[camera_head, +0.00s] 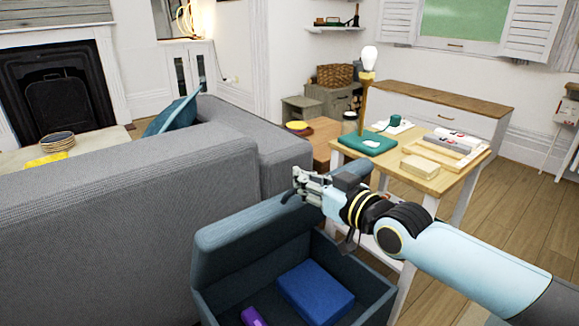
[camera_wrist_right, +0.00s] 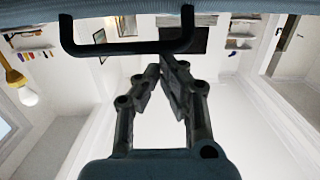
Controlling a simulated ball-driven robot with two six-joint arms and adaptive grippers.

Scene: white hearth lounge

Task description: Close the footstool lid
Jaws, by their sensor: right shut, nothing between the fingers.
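The teal footstool (camera_head: 375,290) stands open at the bottom centre, next to the grey sofa. Its padded lid (camera_head: 225,236) is tilted up at the back. My right gripper (camera_head: 298,184) is shut and empty, at the top edge of the raised lid; I cannot tell whether it touches. In the right wrist view, the fingers (camera_wrist_right: 168,68) are together, close to a black bar handle (camera_wrist_right: 128,46). A strip of blue-grey fabric (camera_wrist_right: 230,8) runs along the top of that view. Inside the footstool lie a blue block-like item (camera_head: 315,292) and a purple item (camera_head: 254,317). My left gripper is not in view.
A wooden side table (camera_head: 440,183) with a lamp (camera_head: 364,90), a green item and a tray stands behind my right arm. The grey sofa (camera_head: 120,235) fills the left. Open wooden floor (camera_head: 505,215) lies at the right.

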